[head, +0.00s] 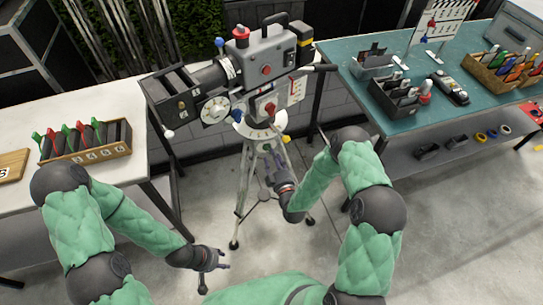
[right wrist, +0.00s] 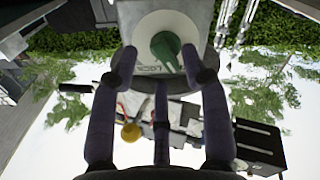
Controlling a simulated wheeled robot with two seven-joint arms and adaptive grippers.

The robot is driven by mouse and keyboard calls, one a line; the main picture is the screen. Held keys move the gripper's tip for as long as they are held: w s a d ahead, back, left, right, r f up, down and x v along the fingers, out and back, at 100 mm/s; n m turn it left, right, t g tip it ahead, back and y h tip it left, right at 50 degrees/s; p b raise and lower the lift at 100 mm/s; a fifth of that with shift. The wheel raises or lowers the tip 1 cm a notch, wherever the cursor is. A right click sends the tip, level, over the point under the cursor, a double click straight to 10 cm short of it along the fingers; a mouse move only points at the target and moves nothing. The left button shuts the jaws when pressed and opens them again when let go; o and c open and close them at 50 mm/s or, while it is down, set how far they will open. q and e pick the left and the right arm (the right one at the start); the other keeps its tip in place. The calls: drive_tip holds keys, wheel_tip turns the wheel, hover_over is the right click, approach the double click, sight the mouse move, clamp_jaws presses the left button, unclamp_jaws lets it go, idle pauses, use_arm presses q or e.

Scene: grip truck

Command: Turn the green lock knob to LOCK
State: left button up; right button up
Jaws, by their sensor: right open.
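The green lock knob (right wrist: 166,48) sits on a round pale disc (right wrist: 190,22) in the right wrist view. Lettering beside it is partly covered, so I cannot read its setting. My right gripper (right wrist: 162,68) is open, with its fingertips on either side of the knob's near edge; I cannot tell whether they touch it. In the head view my right gripper (head: 271,158) is below the camera, among the tripod legs (head: 245,180); the lock knob is not clear there. My left gripper (head: 222,261) is open and empty, low over the floor.
The camera (head: 265,68) stands on the tripod above my right gripper. A white table (head: 65,192) with a rack of handled items (head: 90,153) is at left. A teal table (head: 350,60) with trays and tools is at right. Floor around the tripod is mostly clear.

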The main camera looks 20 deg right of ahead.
drive_tip(key=shift+w, duration=0.95)
clamp_jaws()
